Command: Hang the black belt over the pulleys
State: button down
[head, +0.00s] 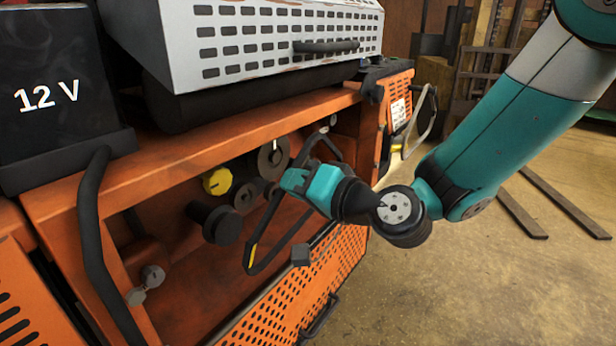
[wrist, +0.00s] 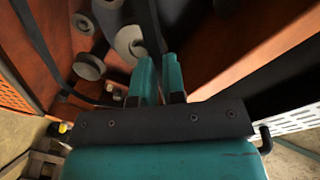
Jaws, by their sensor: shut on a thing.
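The black belt (head: 264,224) is a long, thin loop with a yellow mark near its lower end. My gripper (head: 293,179) is shut on the belt, which slants down to the left in front of the open bay. In the wrist view the belt (wrist: 154,30) runs up from between the fingers (wrist: 160,80). Behind it are a large grey pulley (head: 273,158), smaller dark rollers (head: 245,196) and a big black roller (head: 214,223). In the wrist view a grey pulley (wrist: 129,42) lies just beyond the fingertips. I cannot tell whether the belt touches any pulley.
An orange machine frame (head: 200,150) surrounds the bay, with a pale perforated cover (head: 245,40) above. A yellow knob (head: 217,181) sits among the rollers. A 12 V battery (head: 55,90) and thick black cable (head: 90,230) stand left. Floor (head: 450,290) at right is mostly clear.

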jog(key=shift+s+a+r+p+x, duration=0.1)
jog(key=shift+r+p+x, duration=0.05)
jog(key=shift+p+x, duration=1.1)
jog(key=shift+s+a+r+p+x, duration=0.1)
jog(key=shift+r+p+x, duration=0.05)
jog(key=shift+p+x, duration=1.05)
jog(key=shift+a+r+p+x, duration=0.1)
jog(key=shift+r+p+x, duration=0.05)
jog(key=shift+p+x, duration=1.05)
jog(key=shift+s+f+b, duration=0.2)
jog(key=shift+b, duration=0.25)
jog(key=shift+a+r, duration=0.1)
jog(key=shift+r+p+x, duration=0.2)
jog(key=shift+p+x, duration=1.7)
jog(key=shift+p, duration=0.1)
jog(key=shift+a+f, duration=0.1)
jog(key=shift+f, duration=0.1)
jog(key=shift+f+b, duration=0.35)
jog(key=shift+b, duration=0.15)
